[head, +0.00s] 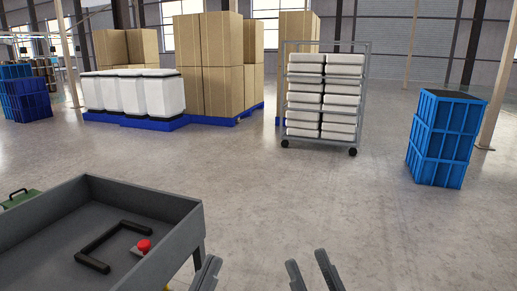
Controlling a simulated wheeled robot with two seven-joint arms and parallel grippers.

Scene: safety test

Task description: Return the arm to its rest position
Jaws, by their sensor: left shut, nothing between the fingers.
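My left gripper (209,272) shows at the bottom edge, just right of the grey cart (150,206). Its fingers are together with nothing between them. My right gripper (306,262) is further right at the bottom edge, its two fingers apart and empty, over bare floor. The arms behind both grippers are out of the picture. A red button (144,245) on a small base sits in the cart's tray near its right wall, left of my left gripper and apart from it. A black U-shaped bar (98,240) lies beside it.
A wheeled rack (284,92) of white packs stands ahead. Stacked blue crates (437,153) stand at the right. Cartons (220,68) and white containers (135,95) stand on blue pallets at the back. A green case (20,198) is at the left edge. The middle floor is clear.

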